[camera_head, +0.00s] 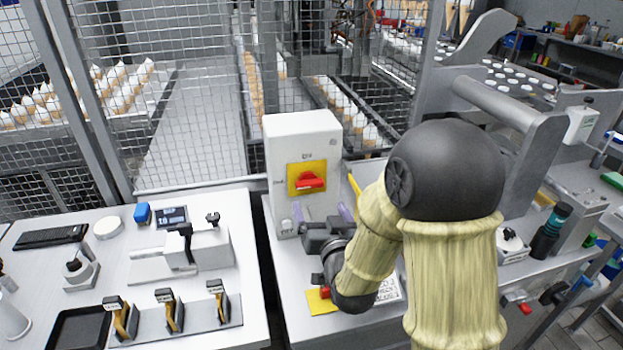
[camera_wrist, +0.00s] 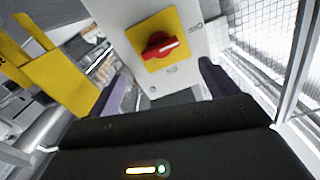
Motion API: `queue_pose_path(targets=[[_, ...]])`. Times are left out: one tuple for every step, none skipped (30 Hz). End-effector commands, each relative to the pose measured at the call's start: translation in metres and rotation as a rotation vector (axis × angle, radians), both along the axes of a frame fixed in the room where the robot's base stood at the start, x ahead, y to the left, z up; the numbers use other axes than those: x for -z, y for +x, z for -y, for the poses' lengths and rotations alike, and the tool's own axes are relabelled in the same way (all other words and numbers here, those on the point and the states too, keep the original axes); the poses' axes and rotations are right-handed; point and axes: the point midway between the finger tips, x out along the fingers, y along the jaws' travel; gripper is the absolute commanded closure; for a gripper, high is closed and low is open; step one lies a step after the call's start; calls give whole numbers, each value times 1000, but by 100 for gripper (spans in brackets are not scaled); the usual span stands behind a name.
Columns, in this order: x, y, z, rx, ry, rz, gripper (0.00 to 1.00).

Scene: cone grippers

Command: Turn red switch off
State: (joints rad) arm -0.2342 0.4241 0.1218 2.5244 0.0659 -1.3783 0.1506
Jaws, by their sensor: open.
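The red switch (camera_head: 309,181) is a rotary knob on a yellow square plate (camera_head: 293,188), on the front of a white upright box (camera_head: 283,135). In the head view its handle lies roughly horizontal. The wrist view shows the red switch (camera_wrist: 160,46) ahead of my gripper, on its yellow plate (camera_wrist: 172,24). My gripper (camera_head: 322,214) is in front of the box, just below the switch and apart from it. Its two purple-grey fingers stand wide apart in the wrist view (camera_wrist: 163,88), with nothing between them. Small markings by the plate are hard to read.
A wire mesh fence (camera_head: 190,95) stands behind the box. A yellow panel (camera_wrist: 50,75) is at left in the wrist view. The left bench (camera_head: 100,262) carries small devices and several yellow-handled tools. A dark bottle (camera_head: 551,232) stands on the right bench.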

Motion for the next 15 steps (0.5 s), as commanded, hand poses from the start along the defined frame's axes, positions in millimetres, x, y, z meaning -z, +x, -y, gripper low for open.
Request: queue_pose_path(targets=[[-4, 1, 0, -1, -1, -3, 15], [-4, 1, -1, 0, -1, -4, 15], [-4, 2, -1, 0, -1, -3, 15], [-4, 2, -1, 0, -1, -3, 15], [-3, 2, -1, 0, -1, -3, 15], [-3, 3, -1, 0, -1, -3, 15], [-3, 3, -1, 0, -2, -3, 15], [-3, 3, -1, 0, -2, -3, 15], [-3, 3, -1, 0, -2, -3, 15], [-3, 4, -1, 0, -2, -3, 15], [-2, 7, -2, 1, -1, 0, 15], [0, 15, -4, 1, 0, 2, 15], [-1, 20, -6, 2, 0, 3, 15], [0, 25, -7, 1, 0, 2, 15], [-1, 31, -9, 2, 0, 3, 15]])
